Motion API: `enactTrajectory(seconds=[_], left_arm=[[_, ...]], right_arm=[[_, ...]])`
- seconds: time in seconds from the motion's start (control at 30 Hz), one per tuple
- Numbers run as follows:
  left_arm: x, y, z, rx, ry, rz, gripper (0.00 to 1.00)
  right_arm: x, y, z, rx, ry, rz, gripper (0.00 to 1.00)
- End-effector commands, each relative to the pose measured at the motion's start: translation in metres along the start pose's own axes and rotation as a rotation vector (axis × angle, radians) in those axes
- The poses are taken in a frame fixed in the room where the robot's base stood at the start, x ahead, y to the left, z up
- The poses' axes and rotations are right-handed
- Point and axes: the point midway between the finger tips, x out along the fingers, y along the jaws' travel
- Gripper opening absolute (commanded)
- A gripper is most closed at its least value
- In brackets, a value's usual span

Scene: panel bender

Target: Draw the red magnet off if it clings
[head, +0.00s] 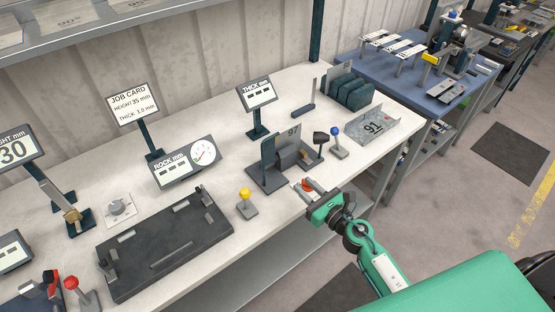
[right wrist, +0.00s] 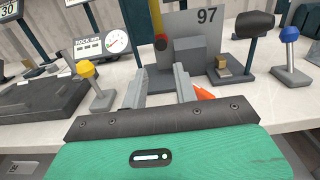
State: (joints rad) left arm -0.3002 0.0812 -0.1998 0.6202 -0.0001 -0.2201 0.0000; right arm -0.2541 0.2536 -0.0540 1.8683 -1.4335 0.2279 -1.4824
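My right gripper (head: 305,184) is open above the front edge of the white bench, in front of the stand with the plate marked 97 (head: 293,133). In the right wrist view its two grey fingers (right wrist: 158,84) are apart with nothing between them. A small orange-red piece (right wrist: 204,93) shows beside the right finger; it also shows by the fingers in the head view (head: 307,186). I cannot tell whether it touches the finger. I cannot tell which is the magnet. My left gripper is out of view.
A yellow-knobbed post (head: 245,203) stands left of the stand, a blue-knobbed post (head: 337,143) right of it. A bent plate marked 91 (head: 373,126) lies farther right. A large dark fixture (head: 165,245) fills the left of the bench.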

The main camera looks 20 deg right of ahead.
Motion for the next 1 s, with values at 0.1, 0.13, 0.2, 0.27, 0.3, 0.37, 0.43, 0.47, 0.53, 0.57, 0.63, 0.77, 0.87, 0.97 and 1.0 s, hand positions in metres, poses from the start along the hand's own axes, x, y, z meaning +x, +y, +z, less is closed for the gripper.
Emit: enactTrajectory(seconds=[0.1, 0.13, 0.2, 0.27, 0.3, 0.37, 0.43, 0.47, 0.53, 0.57, 0.63, 0.77, 0.87, 0.97, 1.0], left_arm=[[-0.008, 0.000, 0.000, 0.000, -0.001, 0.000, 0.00], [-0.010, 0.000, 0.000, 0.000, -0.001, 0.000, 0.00], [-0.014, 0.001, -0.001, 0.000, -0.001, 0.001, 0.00], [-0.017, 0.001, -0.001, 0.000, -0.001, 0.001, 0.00], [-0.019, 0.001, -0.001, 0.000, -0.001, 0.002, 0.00], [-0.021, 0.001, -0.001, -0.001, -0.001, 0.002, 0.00], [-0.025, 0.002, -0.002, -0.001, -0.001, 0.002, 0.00], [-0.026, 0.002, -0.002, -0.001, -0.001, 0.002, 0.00], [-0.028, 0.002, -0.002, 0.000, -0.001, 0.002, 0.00], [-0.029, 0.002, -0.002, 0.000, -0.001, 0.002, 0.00], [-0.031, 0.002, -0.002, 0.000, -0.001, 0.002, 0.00], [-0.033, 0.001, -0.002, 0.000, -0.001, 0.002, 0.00], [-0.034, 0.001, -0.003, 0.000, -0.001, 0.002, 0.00], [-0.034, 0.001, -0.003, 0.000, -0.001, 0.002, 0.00], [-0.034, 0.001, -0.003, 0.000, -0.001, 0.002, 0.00]], right_arm=[[0.016, 0.000, 0.003, 0.004, -0.002, -0.002, 0.29], [0.021, 0.000, 0.004, 0.005, -0.002, -0.002, 0.29], [0.034, -0.001, 0.004, 0.006, -0.002, -0.003, 0.29], [0.044, -0.001, 0.004, 0.007, -0.002, -0.004, 0.29], [0.052, 0.000, 0.004, 0.007, -0.002, -0.003, 0.29], [0.063, -0.001, 0.003, 0.008, -0.002, -0.003, 0.29], [0.076, 0.000, 0.003, 0.008, -0.002, -0.003, 0.29], [0.081, 0.000, 0.004, 0.008, -0.002, -0.002, 0.29], [0.093, -0.001, 0.003, 0.010, -0.001, -0.004, 0.29], [0.098, -0.001, 0.002, 0.009, -0.001, -0.004, 0.29], [0.108, 0.000, 0.002, 0.010, -0.001, -0.002, 0.29], [0.122, -0.001, 0.001, 0.009, -0.001, -0.003, 0.29], [0.128, -0.001, 0.000, 0.009, 0.000, -0.003, 0.29], [0.131, -0.001, 0.000, 0.008, 0.000, -0.003, 0.29], [0.132, -0.001, 0.000, 0.007, 0.000, -0.003, 0.29]])
